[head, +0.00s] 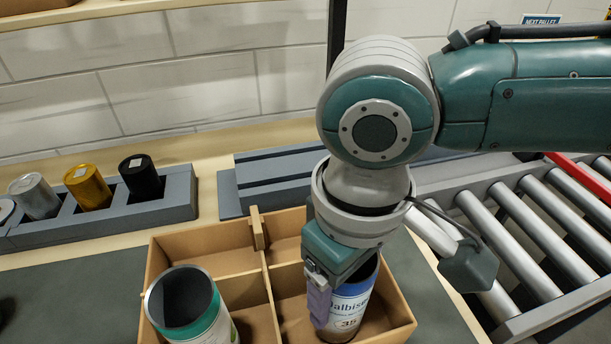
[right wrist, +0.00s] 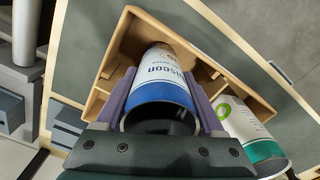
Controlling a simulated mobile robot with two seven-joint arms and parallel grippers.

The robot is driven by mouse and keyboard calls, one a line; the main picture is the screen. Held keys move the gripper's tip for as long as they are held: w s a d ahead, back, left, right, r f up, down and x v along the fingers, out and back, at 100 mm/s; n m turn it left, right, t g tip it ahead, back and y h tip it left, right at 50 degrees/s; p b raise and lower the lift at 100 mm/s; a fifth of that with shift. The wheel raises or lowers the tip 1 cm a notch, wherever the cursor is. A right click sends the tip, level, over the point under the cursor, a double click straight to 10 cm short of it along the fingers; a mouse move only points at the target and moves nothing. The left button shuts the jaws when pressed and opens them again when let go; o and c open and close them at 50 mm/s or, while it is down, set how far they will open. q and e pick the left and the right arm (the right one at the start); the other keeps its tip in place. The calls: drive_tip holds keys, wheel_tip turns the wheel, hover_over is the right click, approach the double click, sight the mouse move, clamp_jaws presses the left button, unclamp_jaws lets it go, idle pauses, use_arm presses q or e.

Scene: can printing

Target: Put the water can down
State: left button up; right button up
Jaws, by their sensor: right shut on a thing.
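My right gripper (head: 322,300) is shut on a blue-and-white can (head: 352,302) with a blue upper band and a brown lower part. The can is upright in the front right compartment of a cardboard crate (head: 398,318). Whether its base touches the crate floor is hidden. In the right wrist view the fingers (right wrist: 160,85) stand on either side of the can (right wrist: 158,92), with its open dark top toward the camera. My left gripper is out of view.
An open can with a green rim (head: 207,322) stands in the front left compartment. The back compartments look empty. A grey rack (head: 165,210) with silver, gold and black cylinders stands at the left. A roller conveyor (head: 515,235) lies at the right.

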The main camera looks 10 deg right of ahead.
drive_tip(key=shift+f, duration=0.15)
drive_tip(key=o, duration=1.3)
wheel_tip(320, 180, up, 12)
drive_tip(key=shift+r+p, duration=0.2)
drive_tip(key=shift+p, duration=0.35)
